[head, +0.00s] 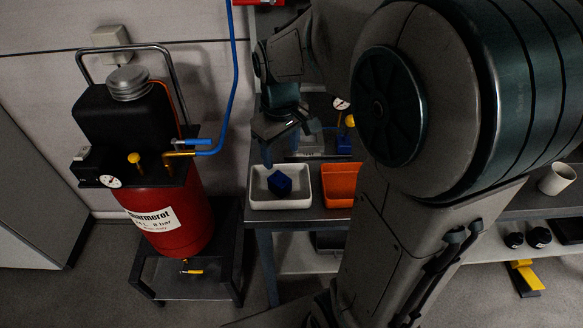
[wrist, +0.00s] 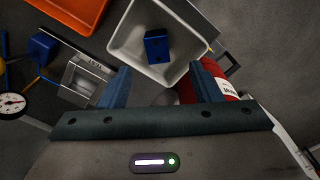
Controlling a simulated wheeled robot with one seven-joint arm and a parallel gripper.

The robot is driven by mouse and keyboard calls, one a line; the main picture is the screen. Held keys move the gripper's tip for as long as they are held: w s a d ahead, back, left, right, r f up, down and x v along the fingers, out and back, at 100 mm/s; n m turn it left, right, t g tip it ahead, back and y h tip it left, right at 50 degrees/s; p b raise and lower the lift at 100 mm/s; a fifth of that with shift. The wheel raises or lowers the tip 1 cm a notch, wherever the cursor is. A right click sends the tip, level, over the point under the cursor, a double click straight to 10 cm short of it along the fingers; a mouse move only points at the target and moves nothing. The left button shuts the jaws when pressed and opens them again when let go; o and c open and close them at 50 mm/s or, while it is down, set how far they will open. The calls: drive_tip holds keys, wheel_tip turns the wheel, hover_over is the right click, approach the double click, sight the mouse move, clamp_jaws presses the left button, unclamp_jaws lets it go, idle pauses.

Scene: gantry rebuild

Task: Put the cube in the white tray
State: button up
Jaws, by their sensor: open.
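The blue cube (head: 279,183) lies inside the white tray (head: 282,204), at about its middle in the head view. In the wrist view the cube (wrist: 157,46) sits on the floor of the tray (wrist: 197,20), apart from my fingers. My gripper (head: 287,146) is open and empty, above and behind the tray in the head view. In the wrist view its two blue fingers (wrist: 161,76) stand wide apart, with the cube beyond the gap between them.
An orange bin (head: 341,184) stands just right of the tray on the dark table. A gauge with blue and yellow fittings (head: 345,142) stands behind it. A red compressor tank (head: 180,222) is at left, with a blue hose rising beside my arm.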

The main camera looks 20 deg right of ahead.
drive_tip(key=s+r+m+t, duration=0.1)
drive_tip(key=s+m, duration=0.3)
drive_tip(key=s, duration=0.8)
drive_tip(key=shift+s+r+m+t, duration=0.2)
drive_tip(key=shift+s+m+t, duration=0.2)
drive_tip(key=shift+t, duration=0.4)
drive_tip(key=shift+w+a, duration=0.1)
drive_tip(key=c, duration=0.5)
drive_tip(key=shift+d, duration=0.2)
